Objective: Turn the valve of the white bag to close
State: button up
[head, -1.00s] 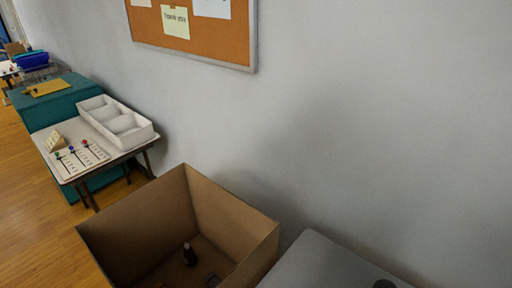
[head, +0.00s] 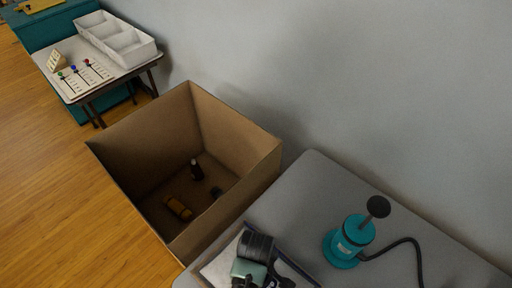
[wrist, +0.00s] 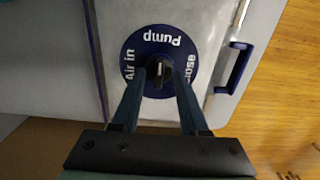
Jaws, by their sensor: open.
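The white bag (wrist: 110,20) lies flat on the grey table, and part of it shows beside my arm in the head view (head: 222,266). Its valve (wrist: 131,49) is a round dark blue disc in the wrist view, with "Pump" upside down at the top, "Air in" at the left and a partly covered word at the right. A black knob (wrist: 158,70) with a small pale mark sits at its middle; I cannot tell its exact setting. My gripper (wrist: 158,90) is open, its fingers over the disc on either side of the knob. Contact with the knob is unclear.
A teal pump (head: 349,238) with a black hose stands on the grey table (head: 300,185), right of my arm. An open cardboard box (head: 235,205) with several small items is at the left. A blue handle (wrist: 236,68) lies right of the valve. The wall is behind.

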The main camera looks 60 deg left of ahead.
grip_shut()
jog(key=shift+m, duration=0.3)
dwell(0.4)
jog(key=m+p, duration=0.3)
jog(key=shift+r+m, duration=0.1)
jog(key=shift+m, duration=0.2)
jog(key=m+p, duration=0.2)
jog(key=m, duration=0.2)
jog(key=m+p, duration=0.1)
jog(key=m, duration=0.4)
jog(key=shift+p, duration=0.4)
jog(key=m+p, duration=0.1)
jog(key=m, duration=0.3)
jog(key=shift+m, duration=0.4)
